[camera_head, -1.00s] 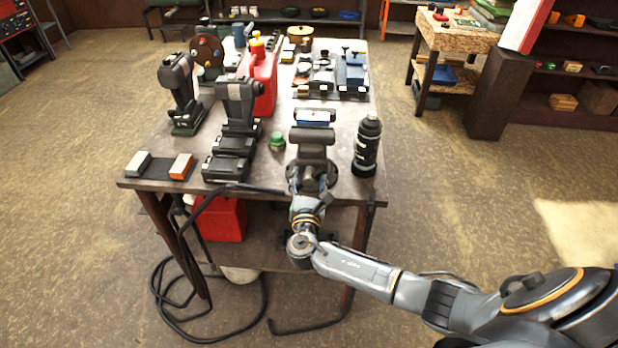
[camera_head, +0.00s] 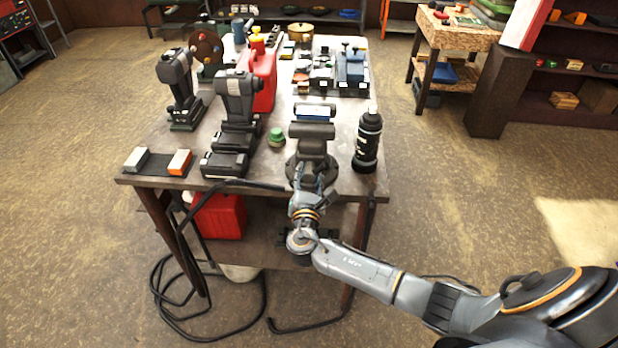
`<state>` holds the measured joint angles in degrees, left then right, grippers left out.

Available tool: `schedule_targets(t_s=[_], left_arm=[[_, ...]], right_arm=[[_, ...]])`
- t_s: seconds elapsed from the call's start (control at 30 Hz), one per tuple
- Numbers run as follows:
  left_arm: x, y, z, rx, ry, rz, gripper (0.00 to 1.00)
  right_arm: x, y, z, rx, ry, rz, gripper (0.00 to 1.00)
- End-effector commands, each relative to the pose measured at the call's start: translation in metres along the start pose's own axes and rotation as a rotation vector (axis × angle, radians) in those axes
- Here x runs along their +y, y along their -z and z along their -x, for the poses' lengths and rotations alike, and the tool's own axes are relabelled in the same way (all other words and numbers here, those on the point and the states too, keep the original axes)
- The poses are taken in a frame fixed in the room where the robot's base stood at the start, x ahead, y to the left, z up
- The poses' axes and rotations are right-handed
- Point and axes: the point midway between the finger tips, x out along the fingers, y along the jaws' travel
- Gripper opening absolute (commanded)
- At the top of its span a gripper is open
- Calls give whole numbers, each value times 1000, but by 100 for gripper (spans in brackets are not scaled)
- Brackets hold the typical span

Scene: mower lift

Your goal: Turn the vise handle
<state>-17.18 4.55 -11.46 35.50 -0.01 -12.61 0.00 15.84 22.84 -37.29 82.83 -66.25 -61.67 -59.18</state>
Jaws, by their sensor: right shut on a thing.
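The vise (camera_head: 312,138) is dark grey with a round base and stands near the front edge of the workbench, a little right of its middle. My right gripper (camera_head: 312,184) is at the front of the vise, at the bench edge. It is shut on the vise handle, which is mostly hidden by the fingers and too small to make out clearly. A blue and white piece (camera_head: 315,111) sits at the far side of the vise jaws. My left gripper is not in view.
A black bottle (camera_head: 367,142) stands close right of the vise. A small green-capped jar (camera_head: 276,138) and black power tools (camera_head: 238,115) stand to its left. A dark bar (camera_head: 250,185) lies along the front edge. A red can (camera_head: 219,216) and a loose cable (camera_head: 168,300) are below.

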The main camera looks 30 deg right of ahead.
Motion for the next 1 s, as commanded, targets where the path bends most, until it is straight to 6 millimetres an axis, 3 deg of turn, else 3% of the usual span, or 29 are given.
schedule_targets(t_s=[0.5, 1.0], left_arm=[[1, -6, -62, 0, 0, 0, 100], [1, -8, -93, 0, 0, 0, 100]], right_arm=[[-3, 4, 0, -21, -4, -457, 5], [-2, 1, -1, -31, -8, -735, 5]])
